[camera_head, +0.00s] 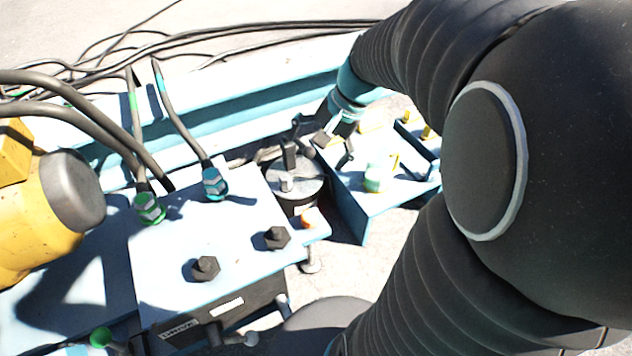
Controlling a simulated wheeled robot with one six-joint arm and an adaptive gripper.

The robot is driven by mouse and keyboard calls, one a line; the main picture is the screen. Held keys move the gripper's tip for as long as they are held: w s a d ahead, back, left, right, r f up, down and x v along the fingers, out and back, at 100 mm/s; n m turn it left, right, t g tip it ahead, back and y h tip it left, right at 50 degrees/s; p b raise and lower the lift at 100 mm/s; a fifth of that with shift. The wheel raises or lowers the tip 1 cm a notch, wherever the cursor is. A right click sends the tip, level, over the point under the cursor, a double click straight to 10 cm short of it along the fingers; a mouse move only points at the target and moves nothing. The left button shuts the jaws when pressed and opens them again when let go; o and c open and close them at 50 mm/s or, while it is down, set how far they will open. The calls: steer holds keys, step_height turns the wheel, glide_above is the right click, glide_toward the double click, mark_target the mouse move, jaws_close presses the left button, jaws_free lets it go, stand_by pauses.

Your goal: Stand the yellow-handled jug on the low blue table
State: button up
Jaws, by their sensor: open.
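A small pale green vessel (374,179) with a yellow piece beside it, which looks like the yellow-handled jug, stands upright on a light blue surface. That surface, apparently the low blue table (352,198), lies right of centre, partly hidden by my arm. My gripper (322,148) is open at the end of my dark arm, over the table's left edge and left of the vessel. It appears apart from the vessel and empty. Its fingertips are small and blend with dark parts behind them.
A grey round drum (296,190) with dark fittings stands just left of the table. A pale blue block (225,255) with bolts and hose fittings fills the centre left, beside a yellow motor (40,210). Black cables (230,38) cross the back. Other yellow pieces (427,132) are on the table's far side.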

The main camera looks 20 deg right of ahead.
steer(key=s+a+r+n+t+h, duration=0.1)
steer(key=s+a+r+n+h, duration=0.1)
steer(key=s+n, duration=0.2)
steer(key=s+a+r+n+t+h, duration=0.1)
steer(key=s+a+r+n, duration=0.1)
steer(key=s+n, duration=0.3)
steer(key=shift+s+a+t+h, duration=0.4)
steer(key=shift+s+a, duration=0.25)
steer(key=shift+s, duration=1)
steer(key=shift+a, duration=0.1)
